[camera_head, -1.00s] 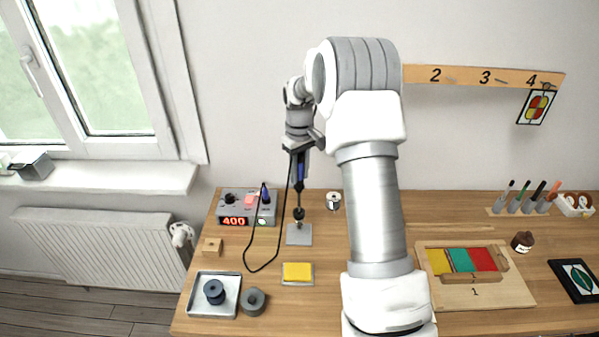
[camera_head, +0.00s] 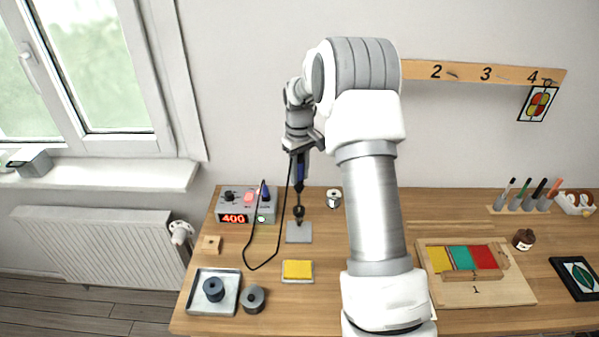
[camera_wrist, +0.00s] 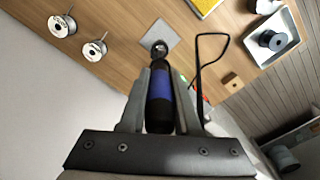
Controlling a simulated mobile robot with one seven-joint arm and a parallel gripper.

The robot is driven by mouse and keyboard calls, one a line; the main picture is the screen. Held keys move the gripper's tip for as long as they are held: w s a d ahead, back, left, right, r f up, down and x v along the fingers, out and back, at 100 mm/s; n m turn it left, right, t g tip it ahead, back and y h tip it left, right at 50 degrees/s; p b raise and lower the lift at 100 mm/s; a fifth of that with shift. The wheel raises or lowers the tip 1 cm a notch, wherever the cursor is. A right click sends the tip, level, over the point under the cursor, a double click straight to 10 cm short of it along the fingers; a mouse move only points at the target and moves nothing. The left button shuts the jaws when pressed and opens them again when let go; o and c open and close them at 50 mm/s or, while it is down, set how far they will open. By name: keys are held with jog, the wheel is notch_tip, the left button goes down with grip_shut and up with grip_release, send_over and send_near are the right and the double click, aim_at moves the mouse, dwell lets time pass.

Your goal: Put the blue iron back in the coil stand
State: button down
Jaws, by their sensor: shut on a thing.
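The blue iron (camera_head: 299,171) is upright, handle up and tip down, with a black cord hanging from it. My gripper (camera_head: 298,158) is shut on its handle; in the wrist view the blue and black handle (camera_wrist: 160,86) lies between both fingers. The coil stand (camera_head: 299,234) is a grey plate with a dark coil standing on it, directly below the iron. The iron's tip is at the coil's mouth; I cannot tell how far inside it is. In the wrist view the handle hides much of the coil, and the stand's plate (camera_wrist: 166,32) shows beyond.
The soldering station (camera_head: 246,206) reading 400 stands left of the stand. A yellow sponge (camera_head: 297,270) lies in front. A tray (camera_head: 203,302) with a dark spool is at the front left. A solder reel (camera_head: 334,197) stands close right. The cord loops over the table left of the stand.

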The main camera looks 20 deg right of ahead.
aim_at(300, 192)
jog(key=shift+f+b, duration=2.85)
jog(key=shift+f, duration=1.65)
dwell(1.2)
jog(key=shift+c, duration=0.3)
grip_release()
dwell(0.3)
jog(key=shift+r, duration=0.15)
jog(key=shift+r+p, duration=2.2)
jog(key=shift+r, duration=1.2)
